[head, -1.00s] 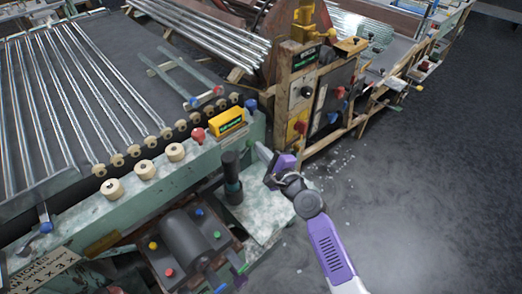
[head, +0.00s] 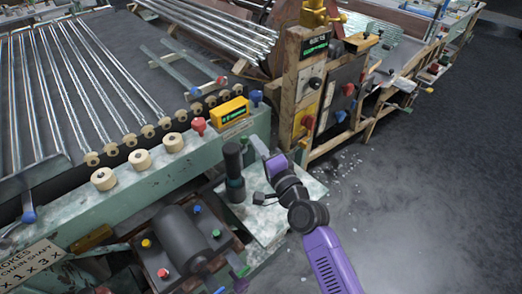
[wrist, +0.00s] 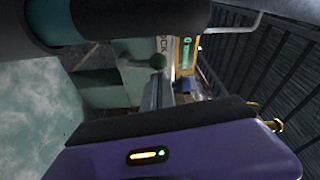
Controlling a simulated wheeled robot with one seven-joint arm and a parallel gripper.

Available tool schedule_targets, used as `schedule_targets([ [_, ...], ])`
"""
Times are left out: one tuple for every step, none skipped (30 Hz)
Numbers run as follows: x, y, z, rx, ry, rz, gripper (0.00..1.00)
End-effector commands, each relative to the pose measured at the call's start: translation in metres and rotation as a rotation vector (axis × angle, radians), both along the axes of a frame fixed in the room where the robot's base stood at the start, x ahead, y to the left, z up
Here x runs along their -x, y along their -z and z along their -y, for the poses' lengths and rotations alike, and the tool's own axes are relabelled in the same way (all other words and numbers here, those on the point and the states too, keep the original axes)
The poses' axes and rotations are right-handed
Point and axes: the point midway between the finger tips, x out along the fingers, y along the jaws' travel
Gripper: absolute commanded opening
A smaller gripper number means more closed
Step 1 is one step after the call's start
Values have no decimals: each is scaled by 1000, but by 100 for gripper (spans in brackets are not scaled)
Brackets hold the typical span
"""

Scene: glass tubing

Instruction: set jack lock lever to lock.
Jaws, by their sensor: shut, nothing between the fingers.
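My gripper (head: 259,146) is shut and empty in the head view, just right of the dark upright jack cylinder (head: 233,165). Its narrow fingers (wrist: 154,92) point towards the lever in the wrist view and seem close to it. Contact cannot be made out. In the head view the lever is not distinguishable.
The dark cylinder with a teal band (wrist: 62,22) fills the wrist view's upper left. A yellow box (head: 230,110) and a red knob (head: 198,126) sit on the green bench edge. A wooden control panel (head: 303,90) stands behind my gripper. Open floor (head: 430,190) lies right.

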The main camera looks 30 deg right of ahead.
Motion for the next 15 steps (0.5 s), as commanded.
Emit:
schedule_targets([
  [1,6,-4,42,-3,13,0],
  [1,6,-5,65,-3,19,0],
  [2,6,-7,99,-2,27,0],
  [2,5,-8,120,-2,34,0],
  [2,5,-9,144,-2,40,0],
  [3,6,-11,172,-2,47,0],
  [3,5,-12,191,-2,53,0],
  [3,5,-13,211,-2,57,0],
  [3,5,-14,235,-2,63,0],
  [4,5,-15,252,-2,68,0],
  [4,5,-16,268,-2,71,0],
  [4,4,-17,286,-2,77,0],
  [4,4,-18,300,-2,81,0],
  [5,4,-18,313,-2,84,0],
  [5,3,-19,326,-2,87,0],
])
